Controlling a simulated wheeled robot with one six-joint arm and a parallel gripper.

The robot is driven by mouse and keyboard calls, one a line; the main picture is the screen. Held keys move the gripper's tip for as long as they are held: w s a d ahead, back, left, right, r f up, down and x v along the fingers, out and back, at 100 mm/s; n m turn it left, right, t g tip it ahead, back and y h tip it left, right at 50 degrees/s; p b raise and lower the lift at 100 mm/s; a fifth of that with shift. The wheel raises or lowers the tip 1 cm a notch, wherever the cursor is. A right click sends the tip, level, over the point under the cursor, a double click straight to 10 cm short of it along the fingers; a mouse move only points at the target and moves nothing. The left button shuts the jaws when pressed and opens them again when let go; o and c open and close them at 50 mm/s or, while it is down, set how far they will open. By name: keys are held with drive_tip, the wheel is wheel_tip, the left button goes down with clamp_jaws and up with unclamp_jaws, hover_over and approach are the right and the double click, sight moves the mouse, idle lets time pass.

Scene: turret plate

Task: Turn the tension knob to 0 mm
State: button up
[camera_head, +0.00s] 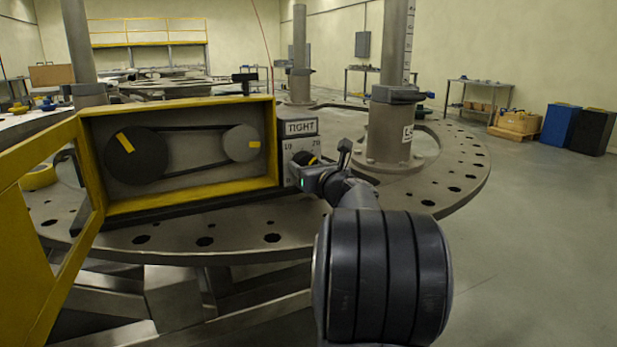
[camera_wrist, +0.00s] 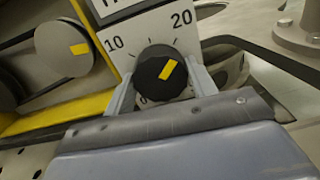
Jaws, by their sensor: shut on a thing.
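The tension knob is black with a yellow pointer mark. It shows in the wrist view (camera_wrist: 158,75) on a white dial plate (camera_wrist: 160,32) marked 10, 20 and a partly hidden 0 at the lower left. The yellow mark points up and slightly right, between 10 and 20, nearer the 20. My gripper (camera_wrist: 162,88) is shut on the knob, with one finger on each side of it. In the head view the knob (camera_head: 305,158) is partly hidden by my gripper (camera_head: 308,172). A sign reading TIGHT (camera_head: 300,128) sits above the dial.
Left of the dial, a yellow-framed box (camera_head: 190,200) holds two pulleys and a belt, with its yellow door (camera_head: 35,235) open. A grey post (camera_head: 390,135) stands to the right on the round turret plate (camera_head: 455,180).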

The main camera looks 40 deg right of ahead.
drive_tip(key=n+b, duration=0.2)
drive_tip(key=n, duration=0.1)
drive_tip(key=n+b, duration=0.1)
drive_tip(key=shift+f+n+b, duration=0.3)
drive_tip(key=shift+r+n+b, duration=0.15)
drive_tip(key=shift+n+b, duration=1.95)
drive_tip(key=shift+n, duration=4.15)
drive_tip(key=shift+r+n+b, duration=0.1)
drive_tip(key=shift+n+b, duration=2)
drive_tip(key=shift+n, duration=4.45)
drive_tip(key=o, duration=1)
drive_tip(key=shift+c, duration=0.2)
